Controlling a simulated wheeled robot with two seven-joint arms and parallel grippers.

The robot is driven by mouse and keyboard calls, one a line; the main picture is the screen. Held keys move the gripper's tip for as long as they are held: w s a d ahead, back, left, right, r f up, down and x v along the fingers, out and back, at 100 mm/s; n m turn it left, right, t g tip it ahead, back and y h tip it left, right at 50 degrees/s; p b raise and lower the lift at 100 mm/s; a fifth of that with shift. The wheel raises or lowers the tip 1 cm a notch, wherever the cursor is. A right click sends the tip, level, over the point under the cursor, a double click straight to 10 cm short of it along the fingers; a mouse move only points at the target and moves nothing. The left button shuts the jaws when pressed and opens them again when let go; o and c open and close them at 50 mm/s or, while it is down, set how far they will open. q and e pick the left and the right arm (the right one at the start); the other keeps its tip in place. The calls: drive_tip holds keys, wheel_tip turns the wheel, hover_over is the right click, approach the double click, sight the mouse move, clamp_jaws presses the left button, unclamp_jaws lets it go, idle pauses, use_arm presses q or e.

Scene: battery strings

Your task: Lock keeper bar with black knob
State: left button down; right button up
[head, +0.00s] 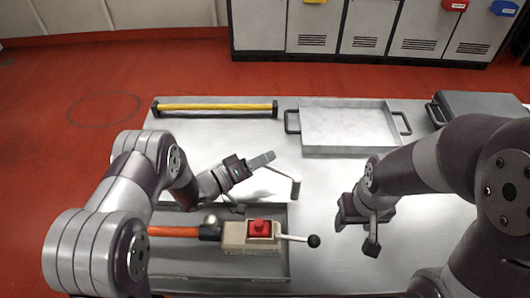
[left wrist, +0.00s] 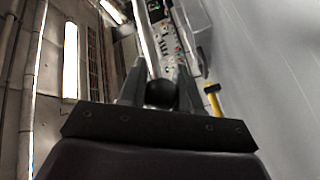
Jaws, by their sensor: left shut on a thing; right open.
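My left gripper (head: 240,168) is raised above the table at the middle. In the left wrist view (left wrist: 160,92) its fingers are shut on a dark round piece (left wrist: 161,94). In the head view a short grey bar (head: 262,160) sticks out from this gripper; I cannot tell how it joins the round piece. A lever with a black knob (head: 313,241) reaches right from a beige box with a red button (head: 258,229). My right gripper (head: 371,237) is open and empty, right of the knob.
The box stands on a dark tray (head: 220,269) beside an orange piece (head: 175,232). A yellow bar with black ends (head: 215,107) lies at the back left. A grey tray with handles (head: 347,149) stands at the back right.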

use_arm(q)
drive_tip(key=c, duration=0.8)
unclamp_jaws()
drive_tip(key=shift+r, duration=0.15)
drive_tip(key=s+d+r, duration=0.2)
drive_tip(key=d+r, duration=0.1)
drive_tip(key=s+d+r, duration=0.2)
drive_tip(key=d+r, duration=0.1)
drive_tip(key=r, duration=0.1)
drive_tip(key=s+d+r, duration=0.2)
drive_tip(key=d+r, duration=0.1)
drive_tip(key=d, duration=0.1)
drive_tip(key=shift+r, duration=0.35)
drive_tip(key=shift+o, duration=0.4)
drive_tip(key=shift+w+d, duration=0.1)
drive_tip(key=shift+d, duration=0.05)
